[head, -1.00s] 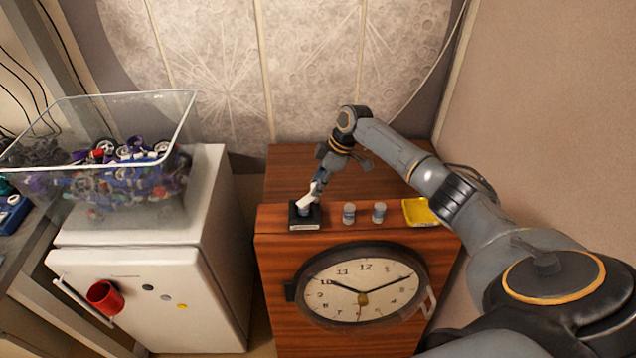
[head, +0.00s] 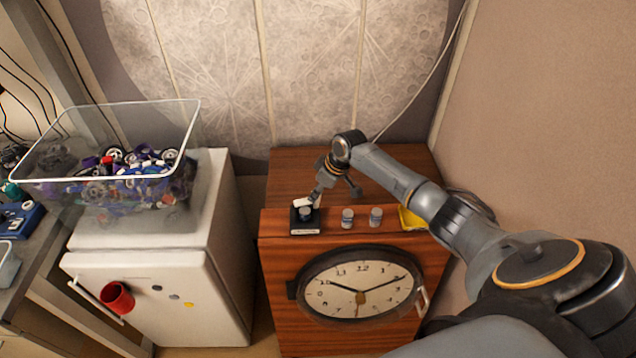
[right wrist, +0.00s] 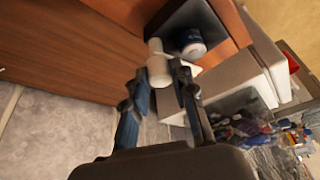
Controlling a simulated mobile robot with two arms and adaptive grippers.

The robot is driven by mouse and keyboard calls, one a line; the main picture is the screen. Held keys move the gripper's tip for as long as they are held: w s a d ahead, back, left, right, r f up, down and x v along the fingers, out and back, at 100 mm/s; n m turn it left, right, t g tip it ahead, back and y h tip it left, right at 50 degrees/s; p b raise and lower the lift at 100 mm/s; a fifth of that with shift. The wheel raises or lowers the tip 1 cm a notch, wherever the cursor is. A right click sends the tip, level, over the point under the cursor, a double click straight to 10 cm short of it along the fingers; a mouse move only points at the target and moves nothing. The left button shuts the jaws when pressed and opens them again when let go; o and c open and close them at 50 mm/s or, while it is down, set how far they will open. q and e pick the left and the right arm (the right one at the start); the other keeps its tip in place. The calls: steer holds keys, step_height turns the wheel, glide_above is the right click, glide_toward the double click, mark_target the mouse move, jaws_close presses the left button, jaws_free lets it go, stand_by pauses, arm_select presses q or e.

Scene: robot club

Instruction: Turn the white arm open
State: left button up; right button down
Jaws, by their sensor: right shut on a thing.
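The white arm (head: 303,203) is a short white lever on a small black base (head: 306,228), on top of the wooden cabinet. A grey cylinder (head: 305,214) stands on the base beside the arm. My right gripper (head: 317,196) is at the white arm's right end, shut on it. In the right wrist view the white arm (right wrist: 158,66) sits between the two fingers of the gripper (right wrist: 163,80), with the cylinder (right wrist: 189,43) close by. The gripper partly hides the arm's end in the head view. My left gripper is not in view.
Two small grey cylinders (head: 347,218) and a yellow tray (head: 411,220) stand to the right on the cabinet (head: 290,170). A clock face (head: 358,288) is on its front. A white fridge (head: 215,270) with a clear bin (head: 185,115) of parts is at left.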

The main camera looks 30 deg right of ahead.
steer(key=shift+a+r+m+h+p, duration=0.2)
steer(key=shift+m+h+p, duration=0.2)
steer(key=shift+m+p, duration=0.4)
steer(key=m+h, duration=0.1)
steer(key=m, duration=0.2)
steer(key=shift+f+t+p, duration=0.1)
steer(key=shift+t+p, duration=0.2)
steer(key=m+h, duration=0.1)
steer(key=m, duration=0.3)
steer(key=shift+a+m+h, duration=0.15)
steer(key=shift+m+h, duration=0.15)
steer(key=shift+h, duration=0.1)
steer(key=m, duration=0.2)
steer(key=m+g+h, duration=0.1)
steer(key=m, duration=0.1)
steer(key=shift+m+h, duration=0.3)
steer(key=shift+w, duration=0.1)
steer(key=c, duration=1.1)
jaws_free()
steer(key=shift+f, duration=0.1)
